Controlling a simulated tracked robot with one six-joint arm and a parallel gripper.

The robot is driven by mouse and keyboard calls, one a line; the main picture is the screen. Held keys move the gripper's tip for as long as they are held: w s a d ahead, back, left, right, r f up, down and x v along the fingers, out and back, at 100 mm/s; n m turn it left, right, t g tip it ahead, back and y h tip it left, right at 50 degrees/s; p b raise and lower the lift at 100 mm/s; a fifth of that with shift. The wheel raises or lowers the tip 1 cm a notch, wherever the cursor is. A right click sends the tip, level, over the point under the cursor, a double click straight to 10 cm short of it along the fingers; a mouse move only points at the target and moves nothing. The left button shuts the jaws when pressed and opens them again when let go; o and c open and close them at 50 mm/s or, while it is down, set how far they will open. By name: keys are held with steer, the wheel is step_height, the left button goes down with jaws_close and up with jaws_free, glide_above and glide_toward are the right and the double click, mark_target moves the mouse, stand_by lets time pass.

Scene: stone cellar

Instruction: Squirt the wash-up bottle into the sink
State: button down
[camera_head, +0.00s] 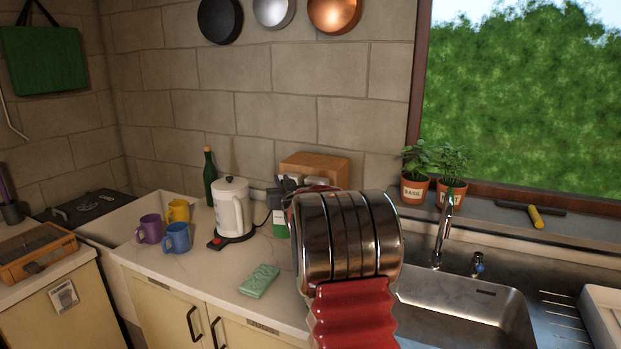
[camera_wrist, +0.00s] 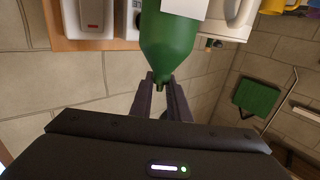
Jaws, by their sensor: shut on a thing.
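The green wash-up bottle (camera_wrist: 168,45) has a white label and a tapered top. In the wrist view, which is turned upside down, its nozzle lies between the fingers of my gripper (camera_wrist: 161,80), which is shut on it. In the head view a strip of the bottle (camera_head: 280,225) shows left of my arm, beside the kettle. My arm hides the rest of it and most of the gripper there. Whether the bottle touches the worktop is hidden. The steel sink (camera_head: 465,312) is at the lower right, right of my arm, with a tap (camera_head: 441,232) behind it.
A white kettle (camera_head: 232,209), a dark bottle (camera_head: 209,175) and several mugs (camera_head: 177,238) stand left of the gripper. A wooden box (camera_head: 315,165) stands behind. Potted basil (camera_head: 414,189) lines the sill behind the tap.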

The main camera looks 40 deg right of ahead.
steer(key=w+a+f+n+t+y, duration=0.1)
steer(key=w+a+y, duration=0.1)
steer(key=a, duration=0.8)
steer(key=w+a+n+y, duration=0.2)
steer(key=a, duration=0.8)
steer(key=s+a+f+n+y, duration=0.15)
steer(key=a+f, duration=0.25)
steer(key=a, duration=0.4)
steer(key=s+a+f+y, duration=0.1)
steer(key=s+a+f, duration=0.1)
steer(key=a+f, duration=0.35)
steer(key=s+a+f+y, duration=0.1)
steer(key=s+a+f, duration=0.1)
steer(key=a+f, duration=0.3)
steer(key=s+a+f+n, duration=0.1)
steer(key=s+a+f, duration=0.2)
steer(key=a+f, duration=0.2)
step_height(320, 180, down, 2)
steer(key=shift+s+f+t+y, duration=0.15)
steer(key=shift+s+t+y, duration=0.2)
steer(key=shift+t, duration=0.05)
steer(key=shift+a, duration=0.2)
